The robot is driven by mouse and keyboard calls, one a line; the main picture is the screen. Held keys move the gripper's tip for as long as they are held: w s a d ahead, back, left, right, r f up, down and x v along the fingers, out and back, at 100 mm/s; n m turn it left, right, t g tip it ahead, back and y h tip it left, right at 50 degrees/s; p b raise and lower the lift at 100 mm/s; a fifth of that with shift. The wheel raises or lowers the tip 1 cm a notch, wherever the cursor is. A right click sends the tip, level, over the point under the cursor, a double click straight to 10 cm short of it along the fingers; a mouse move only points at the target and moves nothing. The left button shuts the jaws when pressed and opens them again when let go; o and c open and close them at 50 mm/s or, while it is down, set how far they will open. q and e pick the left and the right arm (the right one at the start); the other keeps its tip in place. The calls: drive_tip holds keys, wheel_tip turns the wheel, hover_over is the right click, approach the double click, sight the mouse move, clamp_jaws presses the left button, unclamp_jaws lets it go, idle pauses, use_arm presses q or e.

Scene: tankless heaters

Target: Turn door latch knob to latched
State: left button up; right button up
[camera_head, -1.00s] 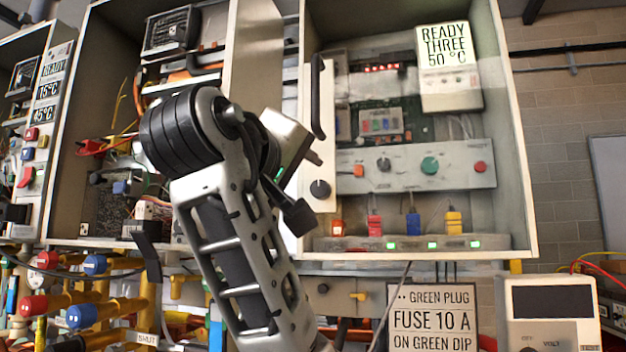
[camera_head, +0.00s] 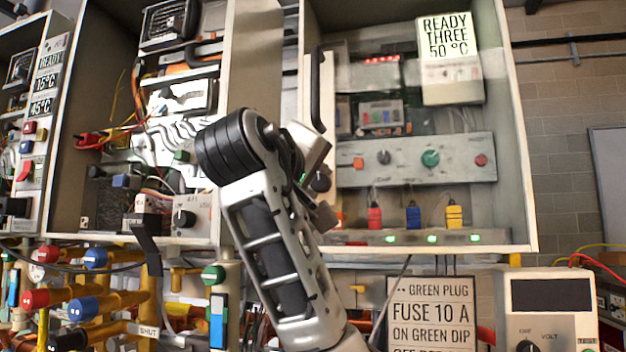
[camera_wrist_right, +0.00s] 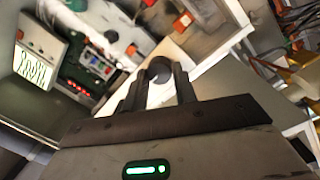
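The black door latch knob (camera_head: 320,183) sits low on the narrow pale door (camera_head: 322,120) at the left side of the right heater cabinet, below a black handle. My right gripper (camera_head: 322,205) is at the knob, partly hidden by my own wrist. In the right wrist view the knob (camera_wrist_right: 159,68) shows as a dark round shape between the tips of my right gripper's two dark fingers (camera_wrist_right: 158,80). The fingers are apart, with pale surface visible between them. Whether they touch the knob I cannot tell. My left gripper is not in view.
The open cabinet (camera_head: 518,150) holds a control panel (camera_head: 455,160) and several coloured plugs. A sign (camera_head: 430,315) and a meter box (camera_head: 553,310) stand below. Pipes with red and blue valves (camera_head: 85,308) fill the lower left.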

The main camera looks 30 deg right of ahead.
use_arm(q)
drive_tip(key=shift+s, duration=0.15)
use_arm(e)
drive_tip(key=shift+m, duration=0.4)
drive_tip(key=m, duration=0.2)
drive_tip(key=shift+a+m+y, duration=0.1)
drive_tip(key=shift+m+y, duration=0.2)
drive_tip(key=shift+m, duration=0.1)
drive_tip(key=m, duration=0.5)
drive_tip(key=shift+r+p, duration=0.15)
drive_tip(key=shift+p, duration=0.2)
drive_tip(key=m, duration=0.3)
drive_tip(key=shift+s+m+y+p, duration=0.1)
drive_tip(key=shift+m+y+p, duration=0.2)
drive_tip(key=shift+y+p, duration=0.1)
drive_tip(key=m, duration=0.2)
drive_tip(key=m+p, duration=0.1)
drive_tip(key=shift+d+m+t, duration=0.2)
drive_tip(key=shift+m+t, duration=0.1)
drive_tip(key=shift+m, duration=0.1)
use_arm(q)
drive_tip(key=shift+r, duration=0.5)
use_arm(e)
drive_tip(key=shift+s+m, duration=0.1)
drive_tip(key=shift+m, duration=0.2)
drive_tip(key=shift+y, duration=0.3)
drive_tip(key=o, duration=1)
drive_tip(key=shift+c, duration=0.2)
